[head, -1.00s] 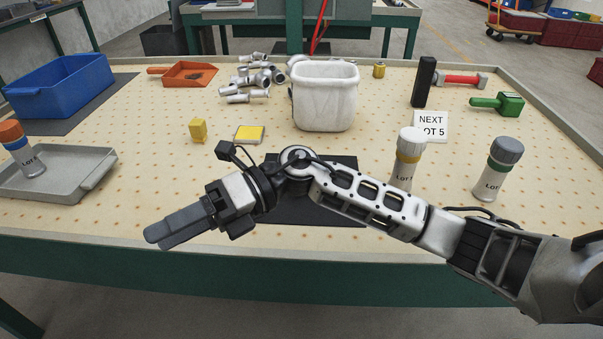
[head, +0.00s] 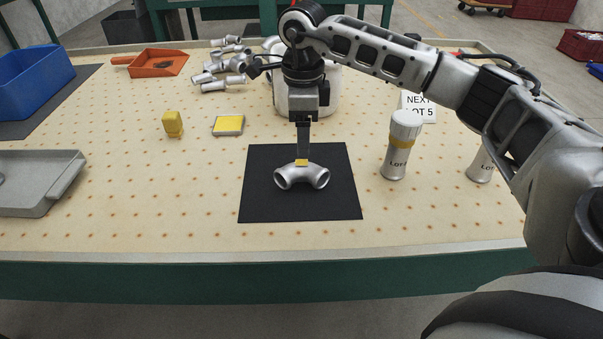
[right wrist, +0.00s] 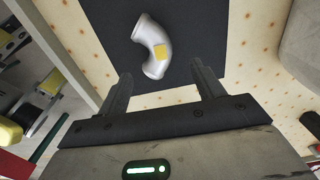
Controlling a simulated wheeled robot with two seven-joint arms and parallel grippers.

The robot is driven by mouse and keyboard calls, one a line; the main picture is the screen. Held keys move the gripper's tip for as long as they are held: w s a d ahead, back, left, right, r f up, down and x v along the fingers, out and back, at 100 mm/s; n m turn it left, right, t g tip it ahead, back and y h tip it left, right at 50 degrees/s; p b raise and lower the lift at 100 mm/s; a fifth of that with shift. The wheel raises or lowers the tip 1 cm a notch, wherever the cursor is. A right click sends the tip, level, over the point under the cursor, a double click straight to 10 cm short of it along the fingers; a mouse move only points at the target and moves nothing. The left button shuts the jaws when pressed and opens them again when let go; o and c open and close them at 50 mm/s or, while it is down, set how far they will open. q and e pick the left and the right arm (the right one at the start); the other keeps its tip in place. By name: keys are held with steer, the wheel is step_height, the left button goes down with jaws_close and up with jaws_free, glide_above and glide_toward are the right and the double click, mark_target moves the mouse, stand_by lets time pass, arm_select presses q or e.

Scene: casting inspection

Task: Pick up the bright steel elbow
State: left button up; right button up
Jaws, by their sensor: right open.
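The bright steel elbow (head: 302,177) lies on the black mat (head: 262,208) near the middle of the table, with a small yellow patch on it. It also shows in the right wrist view (right wrist: 153,45), ahead of the fingertips and between their lines. My right gripper (head: 303,155) points down just behind the elbow in the head view. In the right wrist view its two fingers (right wrist: 160,78) are apart with nothing between them. Whether a finger touches the elbow cannot be told. My left gripper is not in view.
Lot bottles (head: 402,146) stand right of the mat. A white bin (head: 291,98) is behind my right arm, with several pipe fittings (head: 222,75) to its left. A yellow block (head: 173,124), a yellow pad (head: 228,125) and a grey tray (head: 28,201) are at left.

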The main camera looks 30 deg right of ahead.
mark_target(301, 163)
step_height(301, 163, down, 8)
steer(key=shift+a+r, duration=0.1)
stand_by(0.4)
steer(key=shift+r, duration=0.1)
steer(key=c, duration=1.4)
